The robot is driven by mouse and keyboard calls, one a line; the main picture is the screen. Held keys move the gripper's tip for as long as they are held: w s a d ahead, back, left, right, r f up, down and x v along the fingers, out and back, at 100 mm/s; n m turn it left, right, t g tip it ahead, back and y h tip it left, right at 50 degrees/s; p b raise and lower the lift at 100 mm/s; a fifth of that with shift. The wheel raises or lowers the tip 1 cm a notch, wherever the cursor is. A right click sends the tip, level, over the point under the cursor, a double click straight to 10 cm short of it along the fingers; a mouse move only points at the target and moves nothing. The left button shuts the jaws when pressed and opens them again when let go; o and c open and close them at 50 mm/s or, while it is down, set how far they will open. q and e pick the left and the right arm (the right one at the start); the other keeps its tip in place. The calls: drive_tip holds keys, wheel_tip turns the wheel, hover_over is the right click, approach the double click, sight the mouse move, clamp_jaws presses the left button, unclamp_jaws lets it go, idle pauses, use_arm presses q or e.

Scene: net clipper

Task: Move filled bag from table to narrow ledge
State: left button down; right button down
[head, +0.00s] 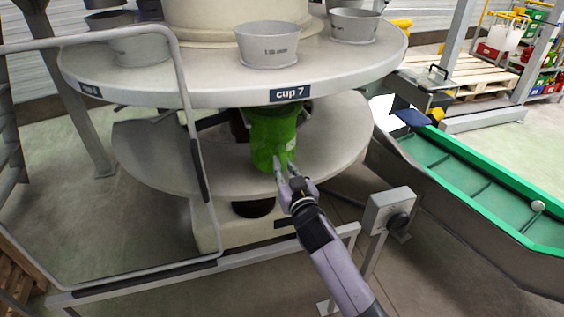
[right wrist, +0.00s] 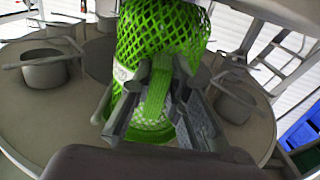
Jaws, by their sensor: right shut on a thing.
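The green net bag (head: 273,140) hangs or stands under the "cup 7" label, between the upper round table (head: 200,80) and the lower round shelf (head: 330,140). My right gripper (head: 284,170) reaches up from the front and is shut on the bag's near side. In the right wrist view the green mesh (right wrist: 155,40) rises above the fingers, and a green strip of it lies between the fingertips (right wrist: 155,95). What fills the bag is hard to tell. I cannot tell whether its bottom touches the shelf. My left gripper is not in view.
Grey cups (head: 267,45) stand on the upper table. A metal guard frame (head: 190,120) rises at the left, with a low rail (head: 150,285) in front. A switch box (head: 390,210) stands right of my arm. A green conveyor (head: 470,190) runs along the right.

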drive_tip(key=shift+p+v, duration=0.85)
drive_tip(key=shift+v, duration=0.85)
drive_tip(key=p+v, duration=0.5)
drive_tip(key=v, duration=1)
idle(0.6)
drive_tip(key=shift+s+r, duration=0.1)
drive_tip(key=shift+s, duration=0.05)
idle(0.4)
